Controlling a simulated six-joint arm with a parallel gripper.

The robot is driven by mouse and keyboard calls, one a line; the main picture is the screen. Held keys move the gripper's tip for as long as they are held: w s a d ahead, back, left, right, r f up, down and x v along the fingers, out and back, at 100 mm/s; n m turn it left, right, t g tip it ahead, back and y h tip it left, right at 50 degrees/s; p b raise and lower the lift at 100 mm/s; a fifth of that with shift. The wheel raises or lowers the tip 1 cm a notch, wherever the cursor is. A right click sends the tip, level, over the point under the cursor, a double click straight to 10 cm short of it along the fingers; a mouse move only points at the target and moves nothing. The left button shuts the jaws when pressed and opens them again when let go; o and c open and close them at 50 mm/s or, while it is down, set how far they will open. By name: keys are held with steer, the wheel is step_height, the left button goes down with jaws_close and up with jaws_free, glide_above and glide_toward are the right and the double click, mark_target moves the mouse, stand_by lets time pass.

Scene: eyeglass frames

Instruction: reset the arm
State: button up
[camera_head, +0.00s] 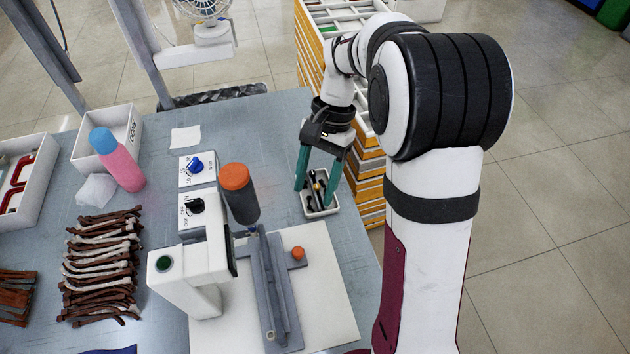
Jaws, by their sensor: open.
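My gripper (321,178) is at the right edge of the table, in the head camera view. Its two green fingers point down and are spread apart. They are over or around a small white tray (331,211) that holds dark, thin items (318,187). I cannot tell whether the fingertips touch the tray or the items. My white arm reaches in from the right side.
A white machine (187,264) with a grey fixture (270,285) stands at the front. An orange-capped dark bottle (239,195) and control boxes (197,167) stand left of my gripper. Brown temple pieces (100,265), a pink bottle (121,160) and white bins (106,133) lie further left.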

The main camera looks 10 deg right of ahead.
steer(key=shift+r, duration=0.15)
steer(key=s+a+r+n+t, duration=0.1)
steer(key=s, duration=0.9)
steer(key=s+a+r+n+t+h, duration=0.1)
steer(key=s+a+r+n+t, duration=0.1)
steer(key=s, duration=0.9)
steer(key=shift+s+r, duration=0.2)
steer(key=shift+s, duration=0.05)
